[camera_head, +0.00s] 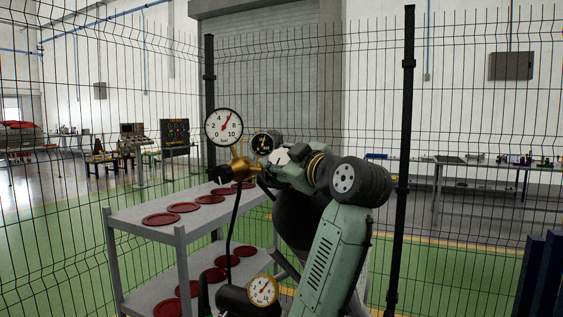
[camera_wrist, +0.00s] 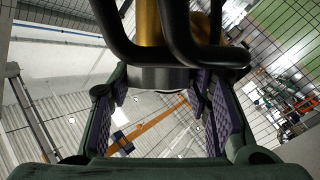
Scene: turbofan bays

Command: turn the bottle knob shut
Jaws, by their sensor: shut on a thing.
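The brass valve body (camera_head: 241,163) stands left of my gripper in the head view, with a large white gauge (camera_head: 223,127) and a dark gauge (camera_head: 266,142) by it. My gripper (camera_head: 265,173) reaches it from the right. In the wrist view my gripper (camera_wrist: 165,92) has its purple-padded fingers on both sides of a grey round piece, which I take as the bottle knob (camera_wrist: 155,78). The fingers are shut on it. Brass and dark curved bars show just above it. In the head view my gripper and arm hide the knob, and its turn angle cannot be told.
A grey shelf cart (camera_head: 150,224) with several red discs stands at the left. A wire fence with dark posts (camera_head: 401,150) surrounds the spot. A lower gauge (camera_head: 263,290) sits near my arm. Workbenches stand beyond the fence.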

